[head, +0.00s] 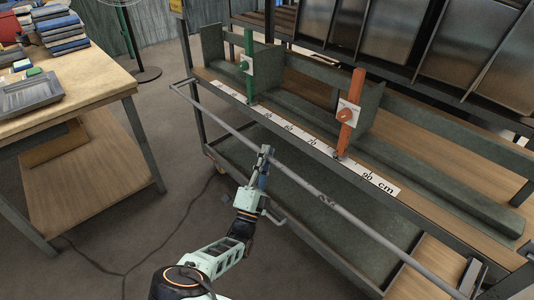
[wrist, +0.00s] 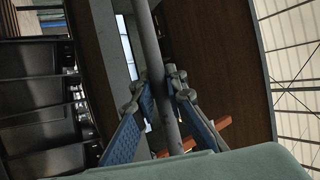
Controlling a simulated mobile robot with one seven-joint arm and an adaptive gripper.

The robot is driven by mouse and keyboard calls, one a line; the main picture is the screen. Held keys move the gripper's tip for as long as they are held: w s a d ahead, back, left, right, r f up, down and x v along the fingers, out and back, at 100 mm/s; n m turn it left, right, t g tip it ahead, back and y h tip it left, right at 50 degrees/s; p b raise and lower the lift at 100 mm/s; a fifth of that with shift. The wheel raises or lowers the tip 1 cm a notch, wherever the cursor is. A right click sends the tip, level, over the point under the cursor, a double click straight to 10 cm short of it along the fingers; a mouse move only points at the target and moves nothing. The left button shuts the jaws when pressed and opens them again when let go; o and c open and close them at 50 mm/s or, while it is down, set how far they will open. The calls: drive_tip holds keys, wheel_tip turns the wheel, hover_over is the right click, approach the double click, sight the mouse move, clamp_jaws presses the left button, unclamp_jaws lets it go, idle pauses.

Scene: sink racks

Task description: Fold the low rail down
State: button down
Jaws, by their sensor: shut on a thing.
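The low rail (head: 350,215) is a long thin grey bar. It runs along the near side of the rack (head: 200,130), out in front of the shelf edge and roughly parallel to it. My gripper (head: 265,153) is shut on the rail left of its middle. In the wrist view the rail (wrist: 150,45) passes between the two fingers of my gripper (wrist: 160,92), with a fingertip on each side. The rail's near end is low at the right, by an end bracket (head: 467,277).
A shelf ruler (head: 300,135) lies along the rack's edge, with a green upright (head: 249,65) and an orange upright (head: 352,110) behind it. A wooden table (head: 85,90) with books (head: 60,30) stands at left. Open floor lies between.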

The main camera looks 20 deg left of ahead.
drive_tip(key=shift+s+a+f, duration=0.1)
drive_tip(key=shift+f, duration=0.3)
idle(0.3)
drive_tip(key=c, duration=1.9)
unclamp_jaws()
drive_tip(key=shift+c, duration=0.2)
drive_tip(key=a+v, duration=0.1)
drive_tip(key=v, duration=1.1)
drive_tip(key=shift+d, duration=0.5)
